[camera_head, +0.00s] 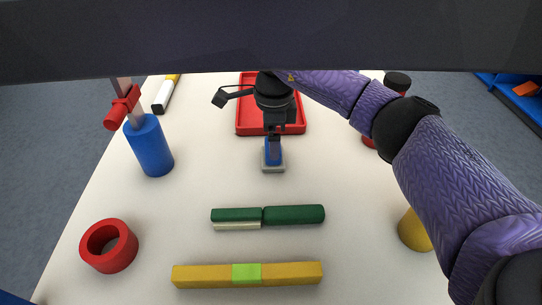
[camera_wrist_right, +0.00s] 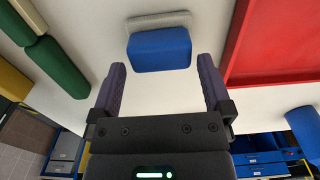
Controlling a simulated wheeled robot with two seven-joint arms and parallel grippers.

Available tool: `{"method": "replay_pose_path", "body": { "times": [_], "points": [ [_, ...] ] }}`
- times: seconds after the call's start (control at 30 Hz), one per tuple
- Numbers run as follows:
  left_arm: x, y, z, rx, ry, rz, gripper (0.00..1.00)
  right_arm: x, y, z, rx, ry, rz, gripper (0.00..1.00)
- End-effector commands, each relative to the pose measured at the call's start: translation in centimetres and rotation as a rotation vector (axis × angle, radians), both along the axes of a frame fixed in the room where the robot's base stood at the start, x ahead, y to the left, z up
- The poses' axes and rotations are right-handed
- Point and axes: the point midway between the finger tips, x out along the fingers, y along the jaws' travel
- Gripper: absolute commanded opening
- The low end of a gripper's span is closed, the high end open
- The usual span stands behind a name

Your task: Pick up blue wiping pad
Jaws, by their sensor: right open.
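The blue wiping pad (camera_head: 274,154) lies on the white table near its middle, with a light grey strip along its near side. In the right wrist view the blue pad (camera_wrist_right: 160,50) sits just ahead of the fingertips, roughly centred between them. My right gripper (camera_head: 273,138) is over the pad, partly covering its far end. In the wrist view its two fingers (camera_wrist_right: 161,66) are apart with nothing held between them. Whether the fingertips reach down beside the pad is hard to tell. My left gripper is not in view.
A red tray (camera_head: 241,118) lies just behind the pad. Green bars (camera_head: 293,214) and a yellow bar (camera_head: 205,276) lie nearer. A blue cylinder (camera_head: 149,147) and a red ring (camera_head: 122,254) stand at left, a yellow object (camera_head: 413,232) at right. Table beside the pad is clear.

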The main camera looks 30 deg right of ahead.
Motion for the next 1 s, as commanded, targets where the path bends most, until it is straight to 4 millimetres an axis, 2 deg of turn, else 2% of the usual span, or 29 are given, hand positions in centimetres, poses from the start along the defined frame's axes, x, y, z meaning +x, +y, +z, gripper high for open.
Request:
{"method": "replay_pose_path", "body": {
  "times": [0.03,0.1,0.3,0.37,0.63,0.87,1.0],
  "points": [
    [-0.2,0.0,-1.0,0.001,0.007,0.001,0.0,0.0,0.0,-1.8,0.001,0.006,0.0,1.0],
    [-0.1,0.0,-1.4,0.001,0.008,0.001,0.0,0.0,0.0,-2.8,0.0,0.007,0.0,1.0],
    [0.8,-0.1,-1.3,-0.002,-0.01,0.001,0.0,0.0,0.0,-2.7,0.0,0.002,0.0,1.0],
    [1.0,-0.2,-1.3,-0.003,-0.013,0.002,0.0,0.0,0.0,-2.7,0.0,0.002,0.0,0.89],
    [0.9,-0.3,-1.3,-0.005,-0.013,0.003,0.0,0.0,0.0,-2.7,0.001,0.003,0.0,0.32],
    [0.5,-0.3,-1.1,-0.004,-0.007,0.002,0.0,0.0,0.0,-2.3,0.002,0.001,0.0,0.32],
    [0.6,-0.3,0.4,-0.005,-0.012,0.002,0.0,0.1,0.0,1.0,0.001,-0.005,-0.001,0.32]
  ]
}}
